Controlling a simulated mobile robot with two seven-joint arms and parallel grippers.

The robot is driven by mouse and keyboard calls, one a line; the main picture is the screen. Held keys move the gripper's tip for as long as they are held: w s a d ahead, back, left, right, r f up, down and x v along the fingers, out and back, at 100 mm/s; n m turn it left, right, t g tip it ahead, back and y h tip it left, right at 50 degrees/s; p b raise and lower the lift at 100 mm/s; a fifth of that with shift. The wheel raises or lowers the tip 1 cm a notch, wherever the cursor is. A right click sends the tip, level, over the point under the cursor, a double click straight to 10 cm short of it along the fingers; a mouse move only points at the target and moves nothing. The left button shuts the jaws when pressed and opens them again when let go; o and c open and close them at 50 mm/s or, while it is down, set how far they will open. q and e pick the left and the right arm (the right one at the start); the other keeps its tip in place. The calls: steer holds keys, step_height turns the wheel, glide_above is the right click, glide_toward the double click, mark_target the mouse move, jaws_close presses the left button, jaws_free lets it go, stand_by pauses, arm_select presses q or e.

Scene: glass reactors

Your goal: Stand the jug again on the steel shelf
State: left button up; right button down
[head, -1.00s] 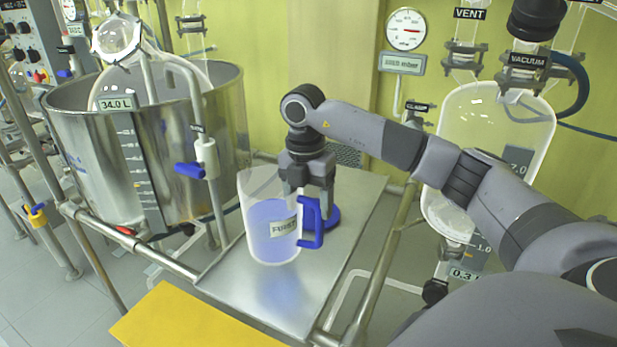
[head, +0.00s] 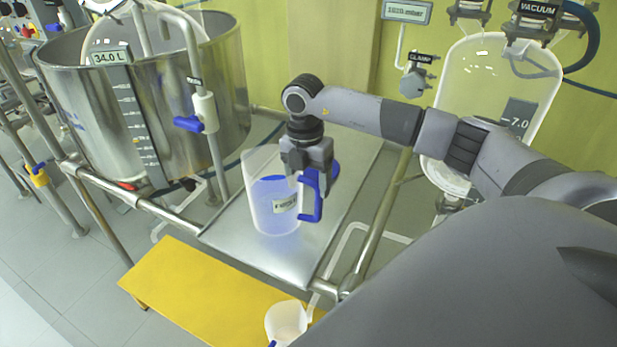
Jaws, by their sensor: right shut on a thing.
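The jug (head: 262,205) is clear, with a blue handle, a white label and bluish liquid in it. It is over the front part of the steel shelf (head: 335,215) and looks about upright. I cannot tell whether its base touches the shelf. My right gripper (head: 308,178) points down and is shut on the jug at its blue handle, on the jug's right side. The fingertips are partly hidden by the handle. My left gripper is not in view.
A large steel vessel (head: 185,90) stands left of the shelf, with a blue-handled valve (head: 188,124) near it. A yellow platform (head: 200,290) lies in front and lower, with a small white jug (head: 286,320) by its edge. A glass vessel (head: 485,95) hangs at the right.

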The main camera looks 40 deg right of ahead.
steer(key=shift+w, duration=0.1)
steer(key=shift+c, duration=0.6)
jaws_free()
